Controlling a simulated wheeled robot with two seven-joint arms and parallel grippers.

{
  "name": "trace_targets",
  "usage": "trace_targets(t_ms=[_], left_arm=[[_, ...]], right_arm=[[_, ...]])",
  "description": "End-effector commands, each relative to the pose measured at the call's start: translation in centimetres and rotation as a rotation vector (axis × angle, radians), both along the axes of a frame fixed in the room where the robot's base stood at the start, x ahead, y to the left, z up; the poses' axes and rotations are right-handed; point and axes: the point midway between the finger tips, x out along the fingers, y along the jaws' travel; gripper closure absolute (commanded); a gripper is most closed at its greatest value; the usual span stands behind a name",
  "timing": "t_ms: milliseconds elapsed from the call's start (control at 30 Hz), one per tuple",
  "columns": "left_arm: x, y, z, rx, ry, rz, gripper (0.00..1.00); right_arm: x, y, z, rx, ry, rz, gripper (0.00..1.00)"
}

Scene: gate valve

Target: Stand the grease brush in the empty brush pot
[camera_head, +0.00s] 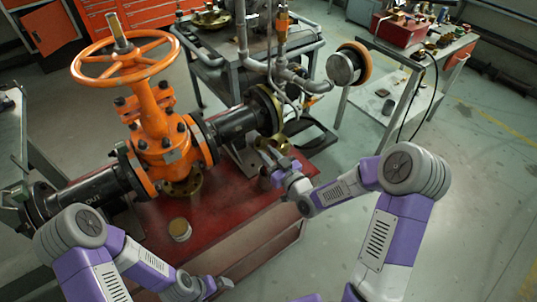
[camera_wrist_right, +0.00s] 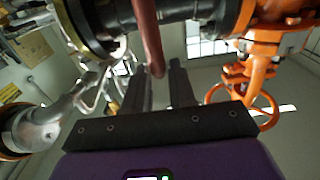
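A reddish-brown rod with a rounded end, which looks like the brush handle (camera_wrist_right: 148,35), comes in from the top of the right wrist view. Its end shows at the fingertips of my right gripper (camera_wrist_right: 158,72); the bristles are out of view. The fingers are apart, and I see no clear grip on the rod. In the head view my right gripper (camera_head: 268,170) is over the right end of the red bench top, where I cannot make out the brush. A small pale pot (camera_head: 180,229) with a tan top stands near the bench's front; I cannot tell whether it is empty. My left gripper (camera_head: 217,286) is low in front, its fingers unclear.
The orange gate valve (camera_head: 162,145) with its handwheel (camera_head: 125,58) and dark pipes stands over the red bench top (camera_head: 225,205). Brass rings (camera_head: 268,143) lie near my right gripper. A grey trolley (camera_head: 205,65) stands behind. The bench's front middle is clear.

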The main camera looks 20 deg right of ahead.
Motion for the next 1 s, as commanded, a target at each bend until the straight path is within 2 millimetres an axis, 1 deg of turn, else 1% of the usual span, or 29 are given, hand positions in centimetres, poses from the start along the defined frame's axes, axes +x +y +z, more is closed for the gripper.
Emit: trace_targets(t_ms=[33, 100, 133, 367, 467, 567, 800, 900, 1000], left_arm=[[0.0, 0.0, 0.0, 0.000, 0.000, 0.000, 0.00], [0.0, 0.0, 0.0, 0.000, 0.000, 0.000, 0.00], [0.0, 0.0, 0.0, 0.000, 0.000, 0.000, 0.00], [0.0, 0.0, 0.0, 0.000, 0.000, 0.000, 0.00], [0.0, 0.0, 0.1, 0.000, 0.000, 0.000, 0.00], [0.0, 0.0, 0.4, 0.000, 0.000, 0.000, 0.00], [0.0, 0.0, 1.1, 0.000, 0.000, 0.000, 0.00], [0.0, 0.0, 1.2, 0.000, 0.000, 0.000, 0.00], [0.0, 0.0, 1.2, 0.000, 0.000, 0.000, 0.00]], right_arm=[[0.0, 0.0, 0.0, 0.000, 0.000, 0.000, 0.67], [0.0, 0.0, 0.0, 0.000, 0.000, 0.000, 0.56], [0.0, 0.0, 0.0, 0.000, 0.000, 0.000, 0.54], [0.0, 0.0, 0.0, 0.000, 0.000, 0.000, 0.54], [-0.4, -0.2, 0.0, -0.001, 0.001, -0.001, 0.54], [-1.5, -0.7, 0.1, -0.002, 0.002, -0.003, 0.54], [-5.4, -2.0, 0.0, -0.001, 0.002, -0.003, 0.54], [-6.4, -2.4, 0.0, -0.002, 0.002, -0.001, 0.54], [-7.0, -2.6, 0.0, -0.001, 0.001, -0.001, 0.54]])
